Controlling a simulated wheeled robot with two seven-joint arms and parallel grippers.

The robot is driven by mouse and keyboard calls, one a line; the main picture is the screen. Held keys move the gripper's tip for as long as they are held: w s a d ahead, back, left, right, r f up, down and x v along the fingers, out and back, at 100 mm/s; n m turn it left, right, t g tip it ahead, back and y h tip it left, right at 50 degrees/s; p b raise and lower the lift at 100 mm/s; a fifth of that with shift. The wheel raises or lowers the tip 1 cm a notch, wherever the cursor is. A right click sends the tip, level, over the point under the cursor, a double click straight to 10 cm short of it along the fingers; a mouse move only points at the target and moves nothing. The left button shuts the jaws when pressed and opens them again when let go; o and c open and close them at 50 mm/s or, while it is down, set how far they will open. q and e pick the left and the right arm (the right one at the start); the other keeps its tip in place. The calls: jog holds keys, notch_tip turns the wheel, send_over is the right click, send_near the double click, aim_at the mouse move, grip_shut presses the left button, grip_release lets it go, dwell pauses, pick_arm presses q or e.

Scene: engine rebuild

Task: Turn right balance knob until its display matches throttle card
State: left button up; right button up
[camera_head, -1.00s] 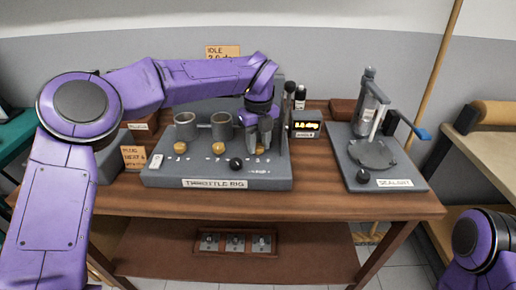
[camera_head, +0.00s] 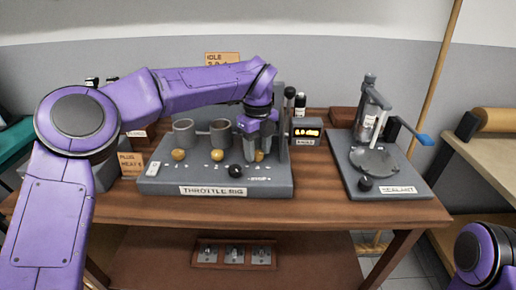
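The throttle rig (camera_head: 215,190) stands on the bench with a row of gold knobs on its sloped front. The right balance knob (camera_head: 260,155) is at the right end, mostly hidden by my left gripper (camera_head: 258,157). That gripper points down with its fingers on both sides of the knob and appears shut on it. A small display (camera_head: 307,132) with lit orange digits is right of the rig; its digits are too small to read surely. The throttle card (camera_head: 222,58), headed IDLE, is on the back wall, its lower line partly covered by my arm. My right gripper is out of view.
A black ball-shaped knob (camera_head: 235,171) sits just left of my fingers. The sealant stand (camera_head: 385,185) with a blue-tipped lever is to the right. A card about plugs (camera_head: 131,163) stands left of the rig. A tray (camera_head: 233,254) is on the lower shelf.

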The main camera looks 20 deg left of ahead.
aim_at(257, 153)
pick_arm(q)
jog(key=shift+o, duration=0.5)
notch_tip(257, 153, up, 10)
jog(key=shift+r+p, duration=0.2)
jog(key=shift+p, duration=0.15)
